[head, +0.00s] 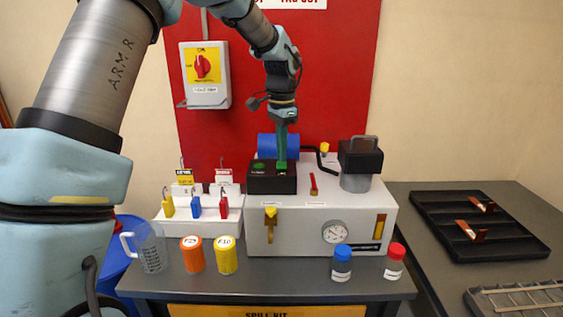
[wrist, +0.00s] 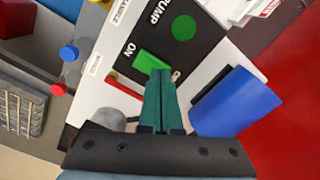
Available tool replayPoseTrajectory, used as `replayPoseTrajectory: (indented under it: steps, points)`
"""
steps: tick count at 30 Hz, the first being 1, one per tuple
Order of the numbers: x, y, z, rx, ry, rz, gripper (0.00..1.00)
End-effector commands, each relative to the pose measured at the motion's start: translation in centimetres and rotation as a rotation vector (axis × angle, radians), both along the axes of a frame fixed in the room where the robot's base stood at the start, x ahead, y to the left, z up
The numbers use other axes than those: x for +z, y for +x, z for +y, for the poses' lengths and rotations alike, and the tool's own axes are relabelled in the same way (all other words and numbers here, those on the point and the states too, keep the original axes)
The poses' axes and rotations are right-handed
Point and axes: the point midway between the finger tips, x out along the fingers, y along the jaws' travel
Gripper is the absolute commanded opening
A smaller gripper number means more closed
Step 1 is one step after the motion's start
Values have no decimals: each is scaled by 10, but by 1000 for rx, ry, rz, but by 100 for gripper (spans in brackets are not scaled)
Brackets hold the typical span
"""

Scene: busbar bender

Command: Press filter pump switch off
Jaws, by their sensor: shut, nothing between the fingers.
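The black pump switch box (head: 265,184) sits on top of the white machine, toward its left. In the wrist view its panel (wrist: 192,57) reads "PUMP" and "ON", with a green rocker switch (wrist: 148,61) and a round green lamp (wrist: 183,27). My gripper (head: 282,170) points straight down over the box, with its green fingers shut and empty. In the wrist view the fingertips (wrist: 160,74) overlap the rocker's end away from "ON" and partly hide the label there. I cannot tell whether they touch the rocker.
A padlock rack (head: 205,222) is at left. Bottles and cups line the front. A red board (head: 345,60) rises behind.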

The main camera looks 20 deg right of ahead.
Motion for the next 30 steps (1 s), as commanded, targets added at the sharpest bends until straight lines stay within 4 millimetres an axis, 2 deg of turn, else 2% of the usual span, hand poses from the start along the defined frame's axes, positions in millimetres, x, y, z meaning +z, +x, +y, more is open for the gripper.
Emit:
replayPoseTrajectory:
  steps: [3,22,30]
  points:
    - [14,0,0,0,-1,-1,0]
    - [62,0,-1,0,-2,-2,0]
    - [66,0,-1,0,-2,-2,0]
